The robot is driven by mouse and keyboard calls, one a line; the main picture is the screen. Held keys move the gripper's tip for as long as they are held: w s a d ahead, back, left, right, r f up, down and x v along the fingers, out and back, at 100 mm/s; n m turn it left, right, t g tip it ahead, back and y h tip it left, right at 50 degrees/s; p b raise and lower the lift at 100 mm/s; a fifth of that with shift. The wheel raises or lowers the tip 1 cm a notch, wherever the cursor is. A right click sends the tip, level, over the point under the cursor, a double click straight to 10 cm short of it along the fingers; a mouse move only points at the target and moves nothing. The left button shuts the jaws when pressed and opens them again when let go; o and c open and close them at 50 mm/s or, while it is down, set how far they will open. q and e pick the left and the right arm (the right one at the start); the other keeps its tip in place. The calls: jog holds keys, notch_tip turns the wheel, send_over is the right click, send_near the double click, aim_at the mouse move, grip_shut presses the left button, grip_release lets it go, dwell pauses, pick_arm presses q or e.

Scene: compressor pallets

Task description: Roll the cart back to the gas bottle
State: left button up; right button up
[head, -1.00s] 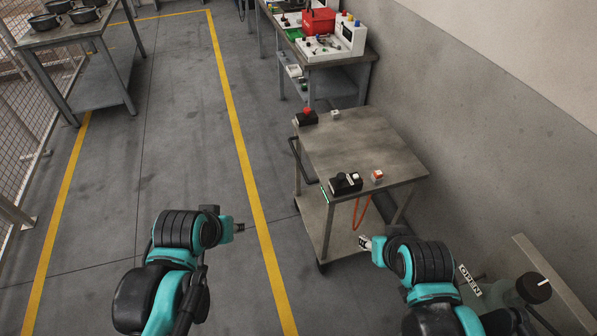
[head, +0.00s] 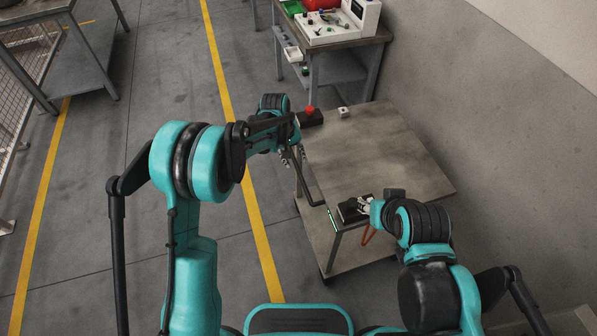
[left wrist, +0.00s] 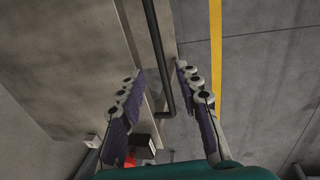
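The cart (head: 375,150) is a grey metal trolley against the right wall, with a black push handle (head: 312,175) on its left side. My left gripper (head: 291,157) is at the far end of this handle. In the left wrist view, its purple-padded fingers (left wrist: 163,105) are spread, with the handle bar (left wrist: 152,35) showing between them; whether they touch it is unclear. My right gripper (head: 367,205) is at a black device (head: 350,212) on the cart's near edge; its fingers are too small to read. No gas bottle shows now.
A red button on a black box (head: 311,116) and a small white block (head: 343,112) sit on the cart's far edge. A workbench (head: 338,40) stands beyond the cart. Grey floor with a yellow line (head: 248,195) is open to the left.

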aim_at(299, 173)
pick_arm(q)
jog(key=f+b, duration=0.1)
jog(key=f, duration=0.1)
jog(key=d+f+b, duration=0.1)
jog(key=f, duration=0.2)
jog(key=f+b, duration=0.1)
jog(key=f, duration=0.2)
jog(key=shift+w+d, duration=0.25)
jog(key=shift+w, duration=0.05)
